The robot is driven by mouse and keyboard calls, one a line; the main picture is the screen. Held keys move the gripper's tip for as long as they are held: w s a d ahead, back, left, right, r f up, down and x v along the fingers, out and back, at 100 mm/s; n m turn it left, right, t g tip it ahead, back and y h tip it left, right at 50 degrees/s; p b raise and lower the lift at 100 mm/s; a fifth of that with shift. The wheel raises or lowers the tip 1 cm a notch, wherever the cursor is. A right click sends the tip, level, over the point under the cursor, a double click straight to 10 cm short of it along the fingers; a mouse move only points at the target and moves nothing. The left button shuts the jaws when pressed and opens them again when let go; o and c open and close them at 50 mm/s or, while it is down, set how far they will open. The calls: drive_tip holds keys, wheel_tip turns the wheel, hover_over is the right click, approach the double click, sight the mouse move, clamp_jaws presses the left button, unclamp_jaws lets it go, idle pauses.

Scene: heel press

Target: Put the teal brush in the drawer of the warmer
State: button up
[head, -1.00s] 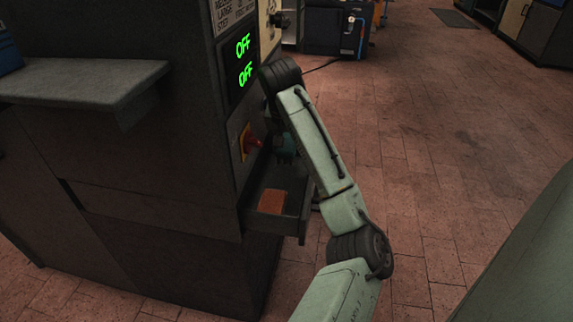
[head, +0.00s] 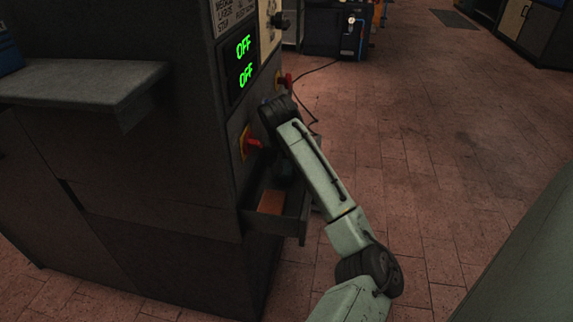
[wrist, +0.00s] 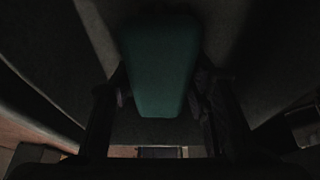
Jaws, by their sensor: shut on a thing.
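The teal brush (wrist: 160,65) shows in the wrist view as a teal block between the two dark fingers of my gripper (wrist: 163,98). My gripper is shut on it. The drawer (head: 293,222) of the warmer (head: 150,200) is pulled open at its right side, below the red switch. In the head view my arm reaches down to the drawer, and my gripper and the brush are mostly hidden behind the arm and in shadow there. The wrist view shows dark drawer walls around the brush. I cannot tell whether the brush touches the drawer floor.
An orange-brown block (head: 271,202) lies in the near part of the drawer. A red rotary switch (head: 250,142) sticks out above the drawer, under the green OFF displays (head: 244,60). A grey shelf (head: 80,85) juts out at left. The tiled floor at right is clear.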

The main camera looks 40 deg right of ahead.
drive_tip(key=o, duration=1.4)
drive_tip(key=shift+c, duration=0.2)
drive_tip(key=shift+r, duration=0.1)
drive_tip(key=p+v, duration=0.1)
drive_tip(key=v, duration=0.9)
drive_tip(key=shift+r, duration=0.35)
drive_tip(key=shift+s+a+r, duration=0.2)
drive_tip(key=shift+a+r, duration=0.1)
drive_tip(key=shift+r, duration=0.3)
